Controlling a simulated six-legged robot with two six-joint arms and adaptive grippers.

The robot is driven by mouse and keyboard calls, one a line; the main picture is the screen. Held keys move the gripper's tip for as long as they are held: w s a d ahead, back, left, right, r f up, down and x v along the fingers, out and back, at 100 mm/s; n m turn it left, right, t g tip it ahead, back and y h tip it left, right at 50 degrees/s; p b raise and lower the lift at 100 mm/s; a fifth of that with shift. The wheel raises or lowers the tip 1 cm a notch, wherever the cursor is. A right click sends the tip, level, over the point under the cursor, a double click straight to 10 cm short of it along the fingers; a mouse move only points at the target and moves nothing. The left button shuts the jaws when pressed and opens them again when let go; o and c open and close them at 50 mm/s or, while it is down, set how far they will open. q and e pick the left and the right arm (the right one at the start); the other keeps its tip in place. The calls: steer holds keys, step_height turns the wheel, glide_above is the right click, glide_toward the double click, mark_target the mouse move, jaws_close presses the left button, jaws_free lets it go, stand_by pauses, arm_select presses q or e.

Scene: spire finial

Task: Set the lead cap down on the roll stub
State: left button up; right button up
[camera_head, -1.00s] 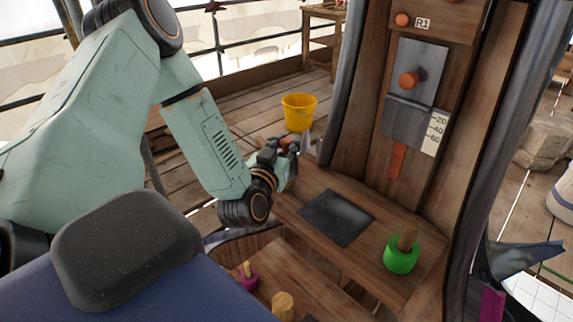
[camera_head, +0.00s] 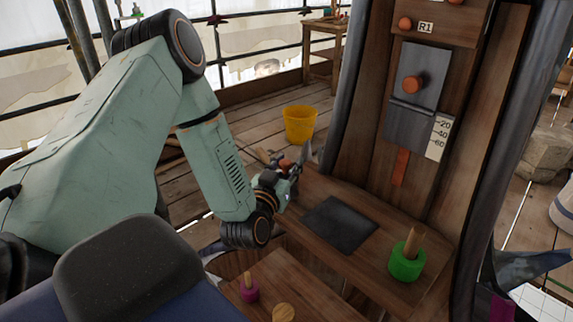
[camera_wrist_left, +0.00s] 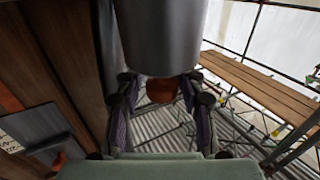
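My left gripper (camera_head: 285,182) is above the far left end of the wooden bench. It appears shut on a brown knob (camera_wrist_left: 161,91) of a grey piece, which I take as the lead cap (camera_wrist_left: 160,35). In the head view the cap (camera_head: 305,155) shows as a small grey shape beyond the fingers. The finger contact is partly hidden. A round wooden stub (camera_head: 283,313), perhaps the roll stub, stands at the bottom edge of the head view, cut off by it. My right gripper is not in view.
A dark square plate (camera_head: 340,223) lies on the bench. An upright panel (camera_head: 400,120) with grey sheet and a peg rises behind. A yellow bucket (camera_head: 300,125) is on the floor.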

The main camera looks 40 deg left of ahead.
arm_select(q)
steer(key=shift+o, duration=0.9)
steer(key=shift+w, duration=0.1)
steer(key=shift+r, duration=0.1)
steer(key=shift+r, duration=0.25)
steer(key=v, duration=1.2)
steer(key=shift+f, duration=0.2)
